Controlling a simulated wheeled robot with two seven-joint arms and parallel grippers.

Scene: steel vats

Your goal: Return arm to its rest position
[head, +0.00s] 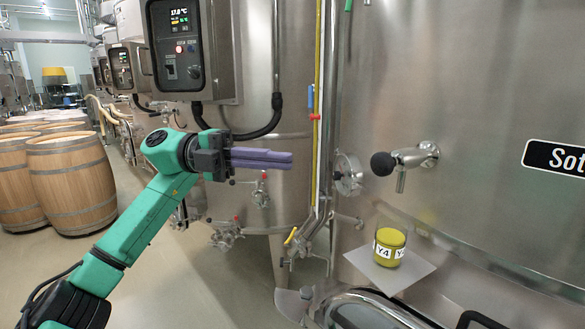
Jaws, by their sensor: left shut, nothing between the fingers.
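My left arm comes in from the lower left, green with black joints. My left gripper (289,159) has purple-grey fingers that lie together, shut and empty. It is held up in the air in front of a steel vat, pointing right. A black-knobbed tap (408,160) on the right vat is to the right of the fingertips, apart from them. My right gripper is not in view.
A control box (192,48) hangs on the left vat. Wooden barrels (72,180) stand at left. Valves and pipes (292,237) stick out below the gripper.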

